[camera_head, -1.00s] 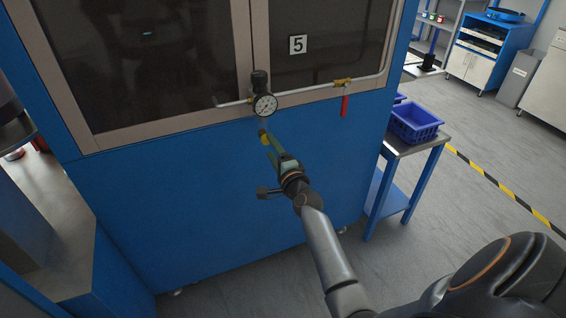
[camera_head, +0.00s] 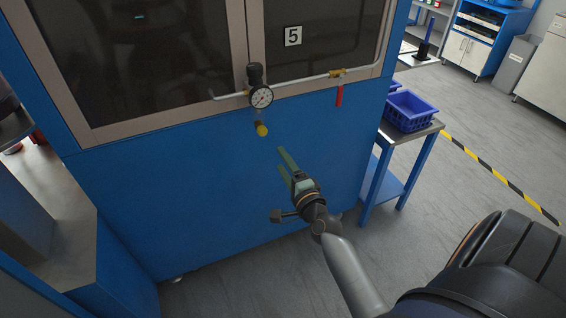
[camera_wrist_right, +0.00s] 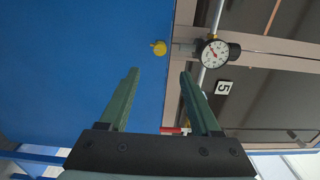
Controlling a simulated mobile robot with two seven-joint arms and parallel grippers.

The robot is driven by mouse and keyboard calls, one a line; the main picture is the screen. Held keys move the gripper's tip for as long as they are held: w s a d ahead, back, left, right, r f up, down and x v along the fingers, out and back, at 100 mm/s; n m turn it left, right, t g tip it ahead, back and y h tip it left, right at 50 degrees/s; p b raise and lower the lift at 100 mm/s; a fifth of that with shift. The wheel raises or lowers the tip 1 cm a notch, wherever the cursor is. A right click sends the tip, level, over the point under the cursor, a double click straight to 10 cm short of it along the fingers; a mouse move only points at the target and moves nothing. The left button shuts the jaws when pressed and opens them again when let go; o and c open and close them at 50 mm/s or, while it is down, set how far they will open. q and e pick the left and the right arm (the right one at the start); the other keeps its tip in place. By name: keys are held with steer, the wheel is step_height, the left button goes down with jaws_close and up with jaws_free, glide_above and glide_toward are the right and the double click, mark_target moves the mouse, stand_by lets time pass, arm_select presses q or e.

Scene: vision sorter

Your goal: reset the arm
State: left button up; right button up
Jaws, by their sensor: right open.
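My right gripper (camera_head: 288,160) is open and empty in front of the blue machine panel (camera_head: 200,200). Its two green fingers also show spread apart in the right wrist view (camera_wrist_right: 158,75). A yellow knob (camera_head: 261,130) hangs below a round pressure gauge (camera_head: 261,97) on the machine front. The knob is up and left of my fingertips, and the gripper is clear of it. In the right wrist view the knob (camera_wrist_right: 159,47) lies beyond the fingertips, with the gauge (camera_wrist_right: 214,54) to its right. My left gripper is not in view.
A pipe (camera_head: 300,82) runs along the machine to a valve with a red handle (camera_head: 339,96). A blue basket (camera_head: 410,110) stands on a small table (camera_head: 424,130) to the right. Open floor (camera_head: 480,210) lies beyond, with a yellow-black stripe (camera_head: 480,170).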

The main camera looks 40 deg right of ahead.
steer(key=s+a+f+n+g+y+p, duration=0.2)
steer(key=s+a+f+n+g+y, duration=0.3)
steer(key=s+a+f+n, duration=0.8)
steer(key=s+a+n+g, duration=0.1)
steer(key=a+n, duration=0.1)
steer(key=n, duration=0.2)
steer(key=shift+a+f+n+y, duration=0.25)
steer(key=shift+f+n+y, duration=0.05)
steer(key=shift+f+y, duration=0.1)
steer(key=s+a+f+n, duration=0.1)
steer(key=s, duration=0.1)
steer(key=s+a+f+n+g, duration=0.1)
steer(key=s+n, duration=0.1)
steer(key=s, duration=0.1)
steer(key=s+a+f+n+g, duration=0.1)
steer(key=s+n, duration=0.1)
steer(key=shift+s+a+f+y+p, duration=0.15)
steer(key=shift+s+a+y+p, duration=0.15)
steer(key=shift+s+a+p, duration=0.1)
